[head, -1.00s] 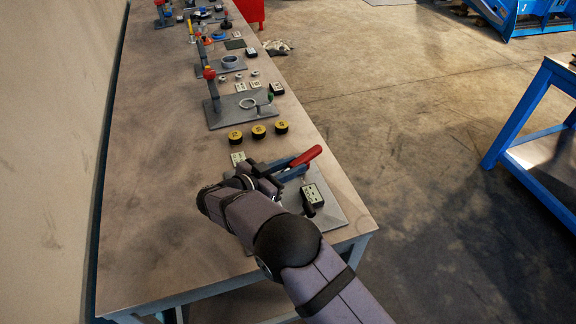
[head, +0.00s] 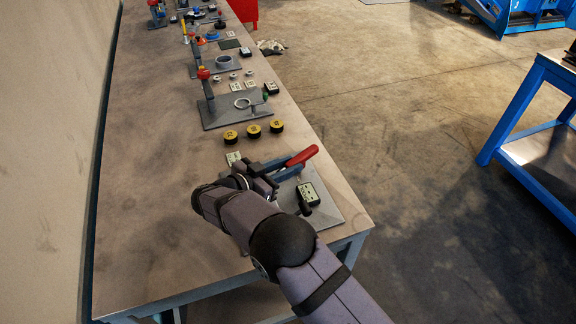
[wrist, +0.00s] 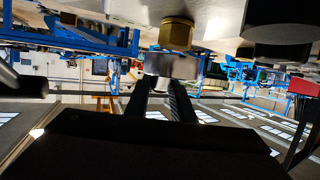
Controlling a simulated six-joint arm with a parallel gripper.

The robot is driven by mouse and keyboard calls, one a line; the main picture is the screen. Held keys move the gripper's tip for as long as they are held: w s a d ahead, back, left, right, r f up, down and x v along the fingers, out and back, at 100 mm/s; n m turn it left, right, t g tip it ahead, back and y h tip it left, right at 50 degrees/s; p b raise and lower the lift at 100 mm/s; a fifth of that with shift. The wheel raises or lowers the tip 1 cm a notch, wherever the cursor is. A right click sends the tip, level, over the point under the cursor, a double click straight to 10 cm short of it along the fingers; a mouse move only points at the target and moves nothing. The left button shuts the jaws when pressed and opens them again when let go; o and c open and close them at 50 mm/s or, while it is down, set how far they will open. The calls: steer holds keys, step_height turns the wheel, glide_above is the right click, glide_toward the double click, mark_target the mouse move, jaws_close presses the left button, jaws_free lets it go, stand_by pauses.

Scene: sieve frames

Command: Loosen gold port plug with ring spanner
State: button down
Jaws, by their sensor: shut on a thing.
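In the wrist view the gold plug (wrist: 177,33) is at the top centre, under a pale body. A grey metal piece (wrist: 172,66) is just below it, between my fingertips. It looks like an end of the spanner, but its full shape is hidden. I cannot tell whether it is seated around the plug or only beside it. My gripper (wrist: 160,84) is shut on this piece. In the head view my gripper (head: 264,181) is low over the near fixture plate (head: 328,211), and my wrist hides the plug and most of the spanner.
A red-ended handle (head: 302,157) with a blue bar is close beside my gripper. A black labelled box (head: 308,193) stands on the plate. Several yellow-black round pieces (head: 253,131) and another fixture plate (head: 222,116) lie farther along the bench. The bench's left side is clear.

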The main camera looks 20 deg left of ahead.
steer(key=shift+f+b, duration=0.55)
steer(key=shift+f, duration=0.15)
stand_by(0.4)
steer(key=shift+r+p, duration=0.65)
steer(key=shift+r, duration=0.25)
steer(key=shift+f+b, duration=0.45)
steer(key=shift+f, duration=0.3)
stand_by(1.3)
steer(key=shift+r+p, duration=0.3)
steer(key=shift+r, duration=0.2)
steer(key=shift+f+b, duration=0.5)
steer(key=shift+f, duration=0.25)
stand_by(1.5)
steer(key=shift+r, duration=0.3)
steer(key=shift+r+p, duration=0.35)
steer(key=shift+p, duration=0.15)
steer(key=shift+r, duration=0.25)
